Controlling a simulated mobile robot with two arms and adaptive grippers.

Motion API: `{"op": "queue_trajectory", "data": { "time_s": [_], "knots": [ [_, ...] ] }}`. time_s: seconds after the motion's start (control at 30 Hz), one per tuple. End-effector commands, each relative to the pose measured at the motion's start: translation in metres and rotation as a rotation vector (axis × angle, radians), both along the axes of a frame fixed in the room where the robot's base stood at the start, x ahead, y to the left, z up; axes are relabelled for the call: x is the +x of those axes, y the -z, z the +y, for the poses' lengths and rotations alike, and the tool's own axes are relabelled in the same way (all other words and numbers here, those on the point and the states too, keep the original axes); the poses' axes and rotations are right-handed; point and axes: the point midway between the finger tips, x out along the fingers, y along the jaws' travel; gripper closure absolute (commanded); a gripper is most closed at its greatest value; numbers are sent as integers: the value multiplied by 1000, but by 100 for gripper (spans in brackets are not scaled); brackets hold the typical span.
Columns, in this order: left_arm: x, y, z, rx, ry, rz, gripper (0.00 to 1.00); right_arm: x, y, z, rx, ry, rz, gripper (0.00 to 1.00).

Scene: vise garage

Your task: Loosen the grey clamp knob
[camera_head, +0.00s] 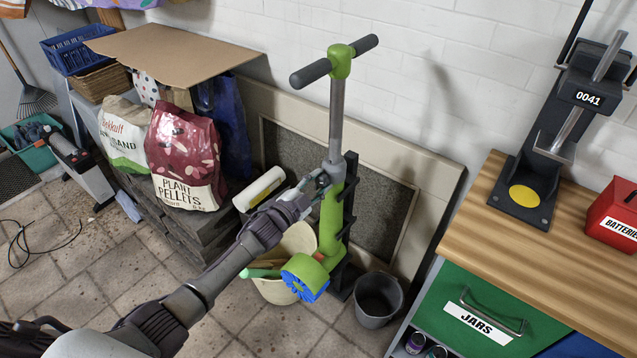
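A green scooter-like frame (331,225) stands upright against a black rack by the wall, with a grey steering tube (336,115), a T-shaped handlebar (338,62) and a blue-rimmed wheel (307,277) at the bottom. A grey collar (336,167) sits where the grey tube enters the green one. My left gripper (318,184) reaches in from the lower left, its fingertips at the collar's left side. The grey clamp knob cannot be made out clearly there; the fingers may hide it. Whether they are closed on it cannot be told. My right gripper is out of view.
A wooden workbench (560,235) with a black press (525,185) and a red box (614,212) stands at right. A grey bucket (378,300) and a cream bin (275,290) flank the scooter's base. Pellet bags (185,160) stand left. Tiled floor is open at lower left.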

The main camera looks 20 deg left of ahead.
Motion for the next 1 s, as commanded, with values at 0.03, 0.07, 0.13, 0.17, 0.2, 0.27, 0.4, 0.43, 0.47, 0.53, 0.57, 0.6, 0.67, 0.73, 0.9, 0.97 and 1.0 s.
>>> {"op": "queue_trajectory", "data": {
  "time_s": [0.03,0.07,0.13,0.17,0.2,0.27,0.4,0.43,0.47,0.53,0.57,0.6,0.67,0.73,0.9,0.97,1.0],
  "knots": [
    [-1,2,0,-1,0,3,53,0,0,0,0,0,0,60],
    [-1,2,0,-1,0,3,48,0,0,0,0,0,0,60],
    [-1,1,0,0,0,3,37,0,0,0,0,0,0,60],
    [0,1,0,0,1,2,36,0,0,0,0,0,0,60],
    [0,1,0,0,0,2,36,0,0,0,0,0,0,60],
    [0,1,0,0,0,1,36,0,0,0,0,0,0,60],
    [0,0,0,0,1,1,36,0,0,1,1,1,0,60],
    [-1,0,0,0,1,1,36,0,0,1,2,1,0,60],
    [-1,1,0,0,0,1,36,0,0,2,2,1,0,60],
    [-5,1,2,2,-1,2,36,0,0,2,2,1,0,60],
    [-8,1,3,2,-1,2,36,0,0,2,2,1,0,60],
    [-13,2,5,2,-1,2,36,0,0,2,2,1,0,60],
    [-22,1,8,2,0,2,36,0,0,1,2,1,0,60],
    [-36,2,13,2,1,3,36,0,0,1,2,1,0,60],
    [-72,1,25,2,1,4,36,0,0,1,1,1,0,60],
    [-82,1,29,2,0,4,36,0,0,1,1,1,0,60],
    [-89,1,31,1,1,3,36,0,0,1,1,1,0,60]
  ]
}}
